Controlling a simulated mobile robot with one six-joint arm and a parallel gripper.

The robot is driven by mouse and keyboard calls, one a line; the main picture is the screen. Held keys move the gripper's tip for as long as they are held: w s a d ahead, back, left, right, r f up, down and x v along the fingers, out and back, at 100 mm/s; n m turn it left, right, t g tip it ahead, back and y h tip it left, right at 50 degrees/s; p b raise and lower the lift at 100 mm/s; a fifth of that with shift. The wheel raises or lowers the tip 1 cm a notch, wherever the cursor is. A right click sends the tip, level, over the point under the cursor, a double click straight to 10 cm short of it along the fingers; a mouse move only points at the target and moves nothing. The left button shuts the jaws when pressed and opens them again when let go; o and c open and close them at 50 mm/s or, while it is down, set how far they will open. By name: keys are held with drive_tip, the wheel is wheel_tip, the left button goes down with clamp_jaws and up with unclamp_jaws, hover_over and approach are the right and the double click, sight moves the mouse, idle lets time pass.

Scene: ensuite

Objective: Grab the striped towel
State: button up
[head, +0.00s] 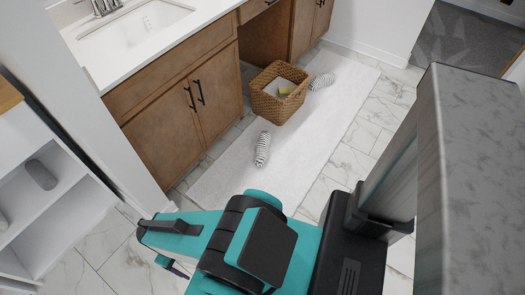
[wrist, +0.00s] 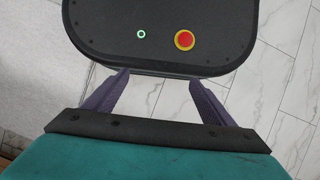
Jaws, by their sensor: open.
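Two rolled, black-and-white striped towels lie on the pale rug in the head view. One striped towel (head: 263,149) lies in front of the basket, near the middle of the rug. The other striped towel (head: 322,81) lies to the right of the basket, farther back. My gripper (wrist: 159,82) is open and empty in the wrist view, its two purple fingers spread above my own base. Neither towel shows in the wrist view.
A wicker basket (head: 271,104) with pale items inside stands on the rug (head: 222,180) beside the wooden vanity (head: 172,112). A white shelf unit (head: 60,205) holding a grey roll (head: 41,175) stands at left. Marble tile floor (head: 375,132) is clear right of the rug.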

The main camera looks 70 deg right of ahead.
drive_tip(key=w+d+f+m+t+y+b, duration=0.1)
drive_tip(key=w+d+f+m+t+b, duration=0.35)
drive_tip(key=w+d+f+b, duration=0.75)
drive_tip(key=w+d+f+m+t+h+b, duration=0.1)
drive_tip(key=w+d+f+t+h+b, duration=0.2)
drive_tip(key=d, duration=0.6)
drive_tip(key=w+d+f+m+t+h+b, duration=0.1)
drive_tip(key=w+d+f+m+t+b, duration=0.15)
drive_tip(key=w+d+f, duration=0.5)
drive_tip(key=s+d+m+t+h+b, duration=0.1)
drive_tip(key=s+d+m+h+b, duration=0.2)
drive_tip(key=d, duration=0.8)
drive_tip(key=s+d+h+b, duration=0.2)
drive_tip(key=s+d+b, duration=0.2)
drive_tip(key=d, duration=0.6)
drive_tip(key=s+d+m+g+h+b, duration=0.4)
drive_tip(key=s+d+m+h+b, duration=0.1)
drive_tip(key=s+d, duration=1.2)
drive_tip(key=shift+d+f+h+b, duration=0.25)
drive_tip(key=shift+h+b, duration=0.55)
drive_tip(key=shift+b, duration=0.35)
drive_tip(key=shift+d, duration=0.1)
